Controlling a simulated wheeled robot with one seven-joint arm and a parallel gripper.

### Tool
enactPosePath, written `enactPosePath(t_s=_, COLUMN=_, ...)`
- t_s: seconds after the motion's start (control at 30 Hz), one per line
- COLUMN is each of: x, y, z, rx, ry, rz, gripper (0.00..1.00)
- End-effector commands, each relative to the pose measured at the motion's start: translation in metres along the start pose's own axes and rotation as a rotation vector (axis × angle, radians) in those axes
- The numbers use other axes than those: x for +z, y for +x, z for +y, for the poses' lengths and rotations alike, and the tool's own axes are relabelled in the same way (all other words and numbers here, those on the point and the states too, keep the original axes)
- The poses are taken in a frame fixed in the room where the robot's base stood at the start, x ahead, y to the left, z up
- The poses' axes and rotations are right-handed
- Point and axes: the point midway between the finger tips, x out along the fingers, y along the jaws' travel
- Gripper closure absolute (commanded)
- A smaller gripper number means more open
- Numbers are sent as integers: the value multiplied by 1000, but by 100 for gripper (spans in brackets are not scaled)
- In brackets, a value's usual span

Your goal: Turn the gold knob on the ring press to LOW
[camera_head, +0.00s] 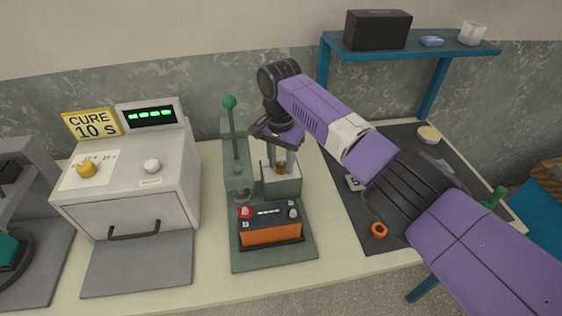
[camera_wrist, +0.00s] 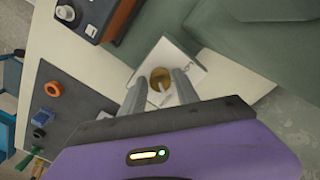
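The ring press (camera_head: 238,155) is a green machine with a green-balled lever, standing mid-bench. Its gold knob (camera_head: 281,169) sits on a white plate (camera_head: 267,172) and is partly hidden by my fingers in the head view. In the wrist view the knob (camera_wrist: 160,78) is round, with a pale line across it, on the white plate (camera_wrist: 190,62). My gripper (camera_head: 282,160) points down at the knob, one finger on each side. In the wrist view the fingertips (camera_wrist: 161,82) flank the knob closely; whether they touch it is unclear. The plate's lettering is unreadable.
An orange and black battery (camera_head: 270,230) sits on the press base in front. A white oven (camera_head: 140,185) with another gold knob (camera_head: 86,169) stands left. A dark mat (camera_head: 345,215) with small parts lies right. A blue shelf (camera_head: 400,52) is behind.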

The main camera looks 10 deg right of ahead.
Motion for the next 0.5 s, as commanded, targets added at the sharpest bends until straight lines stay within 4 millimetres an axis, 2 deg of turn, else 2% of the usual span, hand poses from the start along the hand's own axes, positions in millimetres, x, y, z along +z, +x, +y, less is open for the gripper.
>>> enactPosePath(t_s=0.03, x=0, y=0, z=0, rx=0, ry=0, rz=0, gripper=75)
enactPosePath(t_s=0.17, x=0, y=0, z=0, rx=0, ry=0, rz=0, gripper=100)
enactPosePath(t_s=0.5, x=0, y=-1, z=0, rx=1, ry=-31, rz=-1, gripper=100)
